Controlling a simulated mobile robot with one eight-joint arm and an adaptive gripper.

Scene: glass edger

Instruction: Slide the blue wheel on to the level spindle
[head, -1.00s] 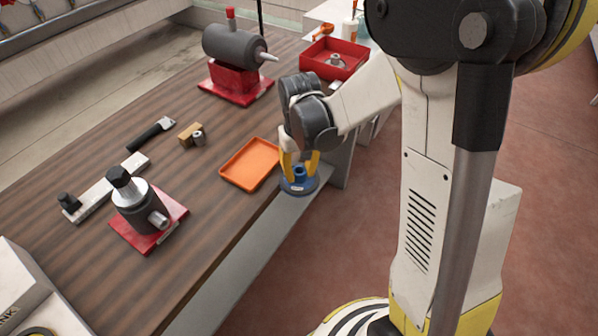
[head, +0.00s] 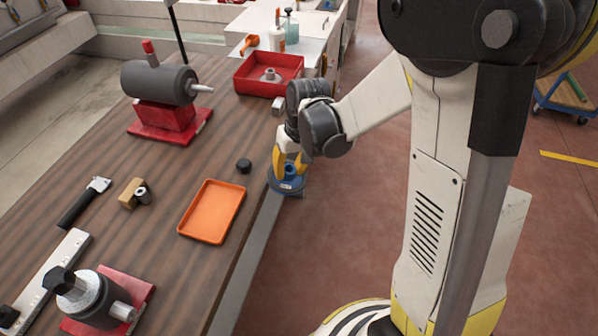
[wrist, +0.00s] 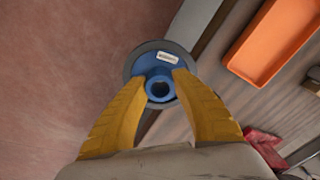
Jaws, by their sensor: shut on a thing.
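The blue wheel (head: 287,187) hangs in my gripper (head: 289,166) beside the table's right edge. In the wrist view the wheel (wrist: 156,64) shows a blue hub with a dark central hole, a white label and a grey rim. The yellow fingers of my gripper (wrist: 160,84) are shut on the hub from both sides. A grey motor on a red base stands at the back left; its pale tapered spindle (head: 202,89) points right and looks about level. A second grey unit at the front left has a short stub spindle (head: 122,312); its tilt is hard to judge.
An orange tray (head: 212,211) and a black knob (head: 243,166) lie left of my gripper. A red bin (head: 268,74) holding a grey part stands behind it. A brown block (head: 131,193) and a scraper-like tool (head: 83,202) lie farther left. Bare wood separates tray and motor.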

